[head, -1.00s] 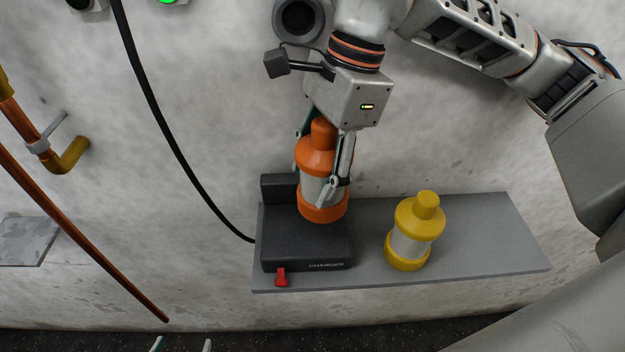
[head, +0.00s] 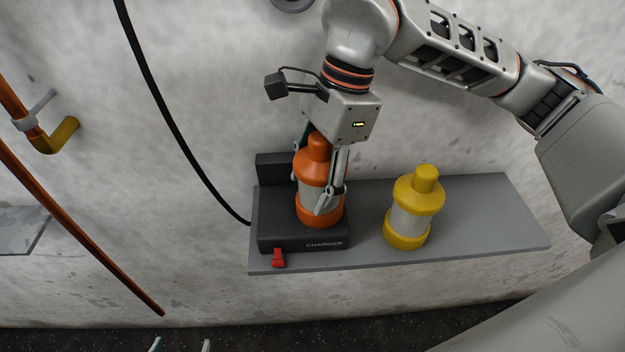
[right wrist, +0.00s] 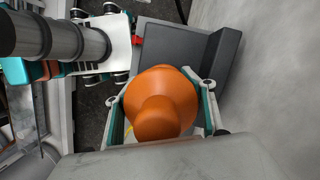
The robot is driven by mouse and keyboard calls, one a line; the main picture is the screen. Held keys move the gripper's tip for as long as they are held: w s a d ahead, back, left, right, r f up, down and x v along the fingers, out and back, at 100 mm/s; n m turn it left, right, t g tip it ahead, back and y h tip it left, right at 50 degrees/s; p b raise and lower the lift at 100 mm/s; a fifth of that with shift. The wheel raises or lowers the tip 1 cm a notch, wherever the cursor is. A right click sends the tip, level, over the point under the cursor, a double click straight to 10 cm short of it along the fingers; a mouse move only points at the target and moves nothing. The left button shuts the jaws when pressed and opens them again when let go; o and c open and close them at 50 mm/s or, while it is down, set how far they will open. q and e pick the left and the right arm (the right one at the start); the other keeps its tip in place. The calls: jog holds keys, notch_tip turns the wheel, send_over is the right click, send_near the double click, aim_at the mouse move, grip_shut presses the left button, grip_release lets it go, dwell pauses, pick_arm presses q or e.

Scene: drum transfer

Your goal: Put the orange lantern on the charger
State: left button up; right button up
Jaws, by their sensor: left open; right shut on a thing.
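The orange lantern (head: 318,172) is upright, with a pale middle band. It is over the right part of the black charger (head: 288,235), its base very low over the top face; I cannot tell whether it touches. My right gripper (head: 318,192) is shut on the lantern from above, one finger at each side. In the right wrist view the orange lantern (right wrist: 160,100) fills the space between the fingers, and the charger (right wrist: 170,52) lies beyond it. My left gripper (head: 180,346) is open and empty at the bottom edge of the head view, mostly cut off.
A yellow lantern (head: 412,215) stands on the grey shelf (head: 480,220) right of the charger. A red lever (head: 279,257) sticks out of the charger's front. A black cable (head: 180,135) runs down the wall to the charger. Orange pipes (head: 85,240) are at left. The shelf's right end is clear.

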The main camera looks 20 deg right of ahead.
jog(key=o, duration=1.5)
jog(key=shift+c, duration=0.2)
pick_arm(q)
jog(key=shift+s+f, duration=0.25)
jog(key=shift+f, duration=0.1)
jog(key=shift+s+f, duration=0.1)
pick_arm(e)
jog(key=shift+r, duration=0.15)
jog(key=v, duration=1.2)
jog(key=shift+a, duration=0.1)
pick_arm(q)
jog(key=shift+a, duration=0.1)
